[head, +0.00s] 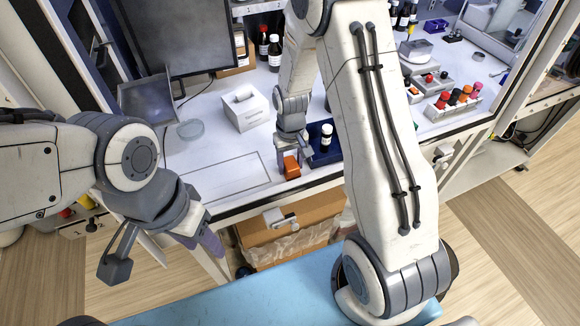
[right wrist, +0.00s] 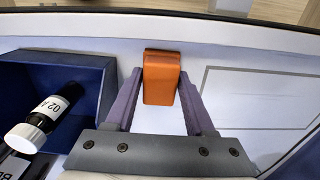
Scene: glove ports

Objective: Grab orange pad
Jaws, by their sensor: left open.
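The orange pad (head: 291,167) stands on the white worktop near its front edge, left of a dark blue tray. In the right wrist view the orange pad (right wrist: 161,78) fills the gap between the purple fingertips of my right gripper (right wrist: 161,90). The fingers lie along its two sides and appear to touch it. In the head view my right gripper (head: 291,152) reaches down at the pad, its fingers partly hidden. My left gripper (head: 208,242) is open and empty in front of the worktop, well left of the pad.
The blue tray (head: 325,157) close beside the right gripper holds white-capped bottles (right wrist: 42,118). A white tissue box (head: 245,108) stands behind and left. Coloured caps in a rack (head: 455,105) are at right. An outlined rectangle (head: 225,180) on the worktop's left is clear.

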